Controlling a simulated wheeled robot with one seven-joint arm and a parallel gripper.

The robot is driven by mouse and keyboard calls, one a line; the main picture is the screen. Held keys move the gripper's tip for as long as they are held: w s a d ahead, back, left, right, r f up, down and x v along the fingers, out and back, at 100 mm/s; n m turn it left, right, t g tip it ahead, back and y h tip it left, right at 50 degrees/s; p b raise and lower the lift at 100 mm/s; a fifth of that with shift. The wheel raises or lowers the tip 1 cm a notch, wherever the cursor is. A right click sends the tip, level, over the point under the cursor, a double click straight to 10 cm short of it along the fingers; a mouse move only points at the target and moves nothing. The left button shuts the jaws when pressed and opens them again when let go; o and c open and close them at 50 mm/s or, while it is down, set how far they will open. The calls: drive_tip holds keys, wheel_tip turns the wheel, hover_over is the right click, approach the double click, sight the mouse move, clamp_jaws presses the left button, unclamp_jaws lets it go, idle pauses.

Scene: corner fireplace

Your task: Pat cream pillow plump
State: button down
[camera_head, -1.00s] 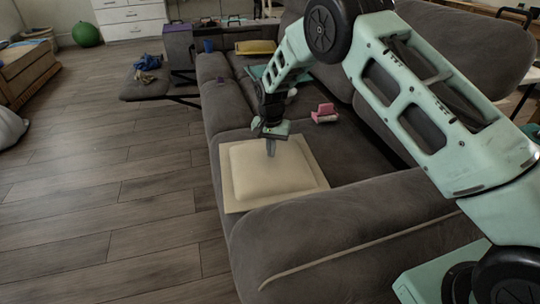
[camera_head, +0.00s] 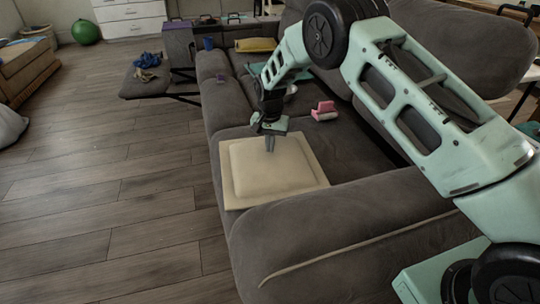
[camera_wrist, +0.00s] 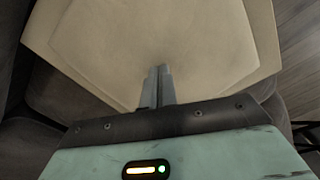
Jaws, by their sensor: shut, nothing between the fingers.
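The cream pillow (camera_head: 272,172) lies flat on the near seat of the grey sofa, with a raised middle and a flat border. In the wrist view the pillow (camera_wrist: 165,35) fills most of the upper part. My gripper (camera_head: 270,149) points down over the far part of the pillow's raised middle. Its fingers are together and empty, and the tips are at or just above the cloth; I cannot tell if they touch. The two fingers also show side by side in the wrist view (camera_wrist: 158,72).
The grey sofa's armrest (camera_head: 340,235) stands in front of the pillow. A pink object (camera_head: 324,111) lies on the seat beyond it. A yellow cushion (camera_head: 256,45) and a blue cup (camera_head: 208,44) are farther back. The wooden floor (camera_head: 110,170) at the left is clear.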

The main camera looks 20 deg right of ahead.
drive_tip(key=shift+f, duration=0.6)
drive_tip(key=shift+w+d+r, duration=0.1)
drive_tip(key=shift+w+r, duration=0.6)
drive_tip(key=shift+w, duration=0.2)
drive_tip(key=shift+w+d+r, duration=0.1)
drive_tip(key=shift+w+r, duration=0.55)
drive_tip(key=shift+w, duration=0.25)
drive_tip(key=shift+f, duration=0.1)
drive_tip(key=shift+f+b, duration=0.45)
drive_tip(key=shift+f, duration=0.75)
